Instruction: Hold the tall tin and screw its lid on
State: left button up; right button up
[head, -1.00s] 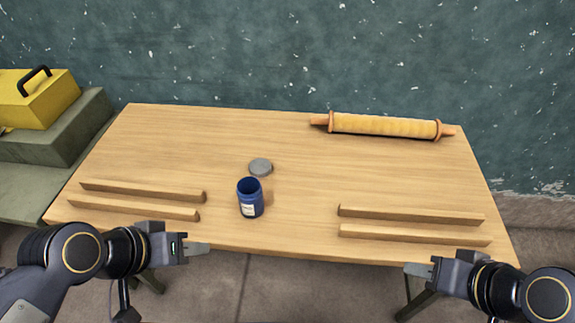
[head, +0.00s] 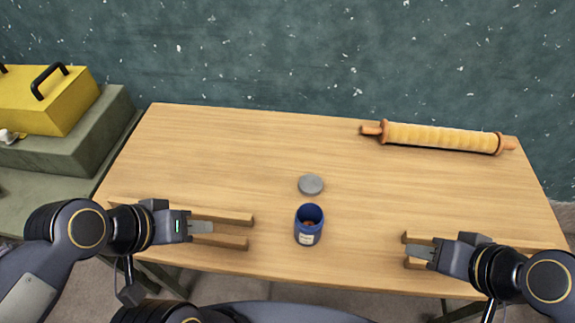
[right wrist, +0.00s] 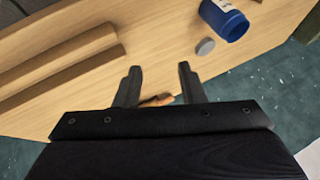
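The tall tin (head: 309,226) is dark blue with a pale label and stands upright, its top uncovered, near the table's front edge. Something brownish shows inside it. The grey round lid (head: 311,184) lies flat just behind it, apart from it. In the right wrist view the tin (right wrist: 224,20) and the lid (right wrist: 205,46) show at the upper right. My left gripper (head: 203,227) is left of the tin, over the left rails; its finger gap does not show. My right gripper (head: 420,252) is right of the tin; its fingers (right wrist: 159,70) are apart and empty.
Two low wooden rails (head: 225,217) lie at the front left, and more rails (head: 512,244) at the front right. A yellow toolbox (head: 50,105) stands left of the table. The table's middle (head: 240,150) is clear.

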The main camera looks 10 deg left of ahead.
jog(key=o, duration=0.4)
jog(key=shift+w+r, duration=0.1)
jog(key=shift+w, duration=0.05)
jog(key=shift+c, duration=0.2)
jog(key=o, duration=0.7)
jog(key=w+n, duration=0.1)
jog(key=n, duration=0.1)
jog(key=w+r+n+g, duration=0.1)
jog(key=w+n, duration=0.3)
jog(key=shift+w+a+r+g, duration=0.25)
jog(key=shift+a+r+g, duration=0.05)
jog(key=shift+r+g, duration=0.1)
jog(key=w+a+f+n+g+h, duration=0.1)
jog(key=w+a+n+g+h, duration=0.1)
jog(key=w+a+n, duration=0.6)
jog(key=w+a+f+n, duration=0.3)
jog(key=a+n, duration=0.1)
jog(key=w+a+f+n+g+h, duration=0.1)
jog(key=w+a+f+n, duration=0.1)
jog(key=w+a+n, duration=0.2)
jog(key=w+a+f+n, duration=0.3)
jog(key=a+n, duration=0.1)
jog(key=n, duration=0.2)
jog(key=shift+w+f+g+h+b, duration=0.35)
jog(key=shift+g+h+b, duration=0.05)
jog(key=shift+a+f+n, duration=0.15)
jog(key=shift+a+n, duration=0.1)
jog(key=shift+n, duration=0.05)
